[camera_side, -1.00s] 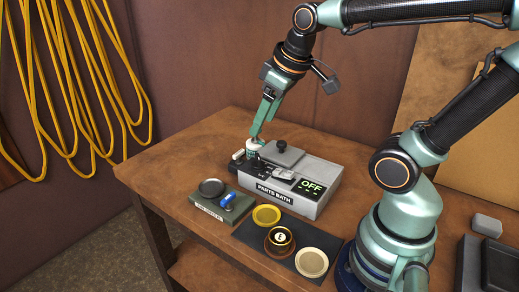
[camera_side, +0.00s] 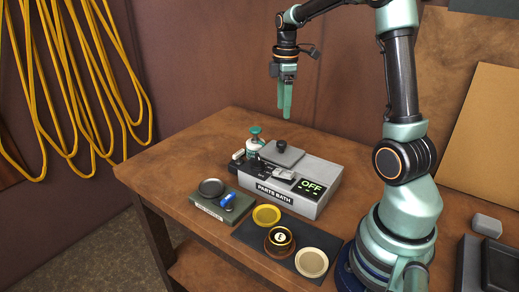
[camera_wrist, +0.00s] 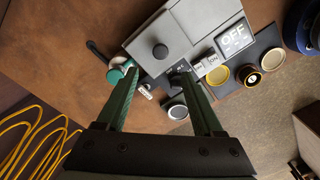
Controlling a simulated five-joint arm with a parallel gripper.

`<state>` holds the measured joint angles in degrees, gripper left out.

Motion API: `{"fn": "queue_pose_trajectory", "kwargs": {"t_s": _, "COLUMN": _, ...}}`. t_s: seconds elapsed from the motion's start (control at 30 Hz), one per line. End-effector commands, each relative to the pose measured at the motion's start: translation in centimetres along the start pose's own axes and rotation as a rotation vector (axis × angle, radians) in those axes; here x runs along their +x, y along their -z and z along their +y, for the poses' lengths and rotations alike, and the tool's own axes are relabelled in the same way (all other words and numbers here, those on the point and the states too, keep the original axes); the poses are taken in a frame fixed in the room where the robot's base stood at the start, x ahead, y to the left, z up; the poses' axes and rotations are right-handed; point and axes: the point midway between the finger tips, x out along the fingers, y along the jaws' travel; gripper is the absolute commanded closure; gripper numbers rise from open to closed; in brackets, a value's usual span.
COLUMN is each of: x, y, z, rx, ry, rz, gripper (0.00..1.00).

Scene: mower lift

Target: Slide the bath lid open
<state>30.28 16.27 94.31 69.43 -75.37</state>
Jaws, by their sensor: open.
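The grey parts bath (camera_side: 312,196) stands on the wooden bench, its front label reading PARTS BATH and its display reading OFF. Its grey lid (camera_side: 281,154) lies on the top at the left part, with a dark round knob (camera_side: 283,143) on it. The lid (camera_wrist: 170,45) and knob (camera_wrist: 160,52) also show in the wrist view, beyond my fingertips. My gripper (camera_side: 284,112) points down in the air above and behind the bath, apart from the lid. In the wrist view my gripper (camera_wrist: 156,72) has its two green fingers spread, with nothing held between them.
A green-grey tray (camera_side: 205,206) with a dark disc and blue item sits front left. A dark mat (camera_side: 246,229) holds round dishes and a gold-rimmed tin. The bench's back left is clear.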

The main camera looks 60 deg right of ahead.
Motion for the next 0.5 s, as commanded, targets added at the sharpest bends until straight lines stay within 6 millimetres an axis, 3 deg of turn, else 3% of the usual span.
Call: {"fn": "queue_pose_trajectory", "kwargs": {"t_s": 0.5, "x": 9.1, "y": 0.0, "z": -0.2, "rx": 0.001, "ry": 0.004, "rz": -0.001, "gripper": 0.31}}
